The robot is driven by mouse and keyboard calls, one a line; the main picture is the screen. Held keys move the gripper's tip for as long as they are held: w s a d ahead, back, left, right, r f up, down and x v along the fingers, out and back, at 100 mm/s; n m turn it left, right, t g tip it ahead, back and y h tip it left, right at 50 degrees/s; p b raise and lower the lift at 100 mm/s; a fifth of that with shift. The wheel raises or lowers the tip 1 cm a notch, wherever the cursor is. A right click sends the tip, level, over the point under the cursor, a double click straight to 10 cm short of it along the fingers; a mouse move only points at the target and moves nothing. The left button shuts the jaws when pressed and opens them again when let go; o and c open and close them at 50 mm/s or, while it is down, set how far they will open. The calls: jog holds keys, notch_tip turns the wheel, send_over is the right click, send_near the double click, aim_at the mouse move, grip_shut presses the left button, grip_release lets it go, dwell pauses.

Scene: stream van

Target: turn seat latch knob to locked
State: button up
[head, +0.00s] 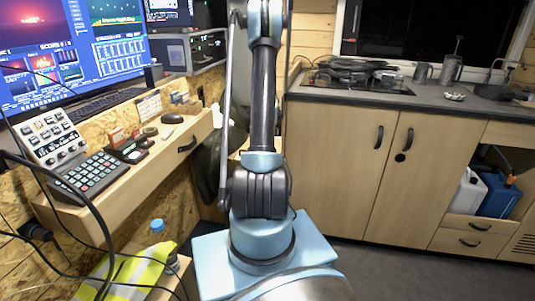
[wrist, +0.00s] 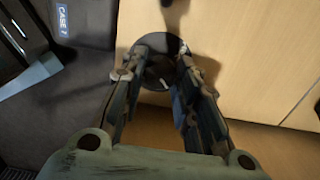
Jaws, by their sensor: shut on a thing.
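In the wrist view a dark round knob (wrist: 160,74) with a small white mark sits against a light wooden panel. My gripper (wrist: 158,58) is shut on it, with one finger on its left and one on its right. The fingers and shadow hide part of the knob, and I cannot read whether it stands at locked. In the head view my own arm hides the gripper and the knob.
A dark case with a "CASE 7" label (wrist: 63,18) lies left of the knob. Grey floor is clear at the right.

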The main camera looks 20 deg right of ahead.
jog(key=shift+w, duration=0.3)
jog(key=o, duration=1)
jog(key=shift+o, duration=0.3)
jog(key=shift+s, duration=0.1)
notch_tip(320, 180, up, 12)
jog(key=shift+f, duration=0.1)
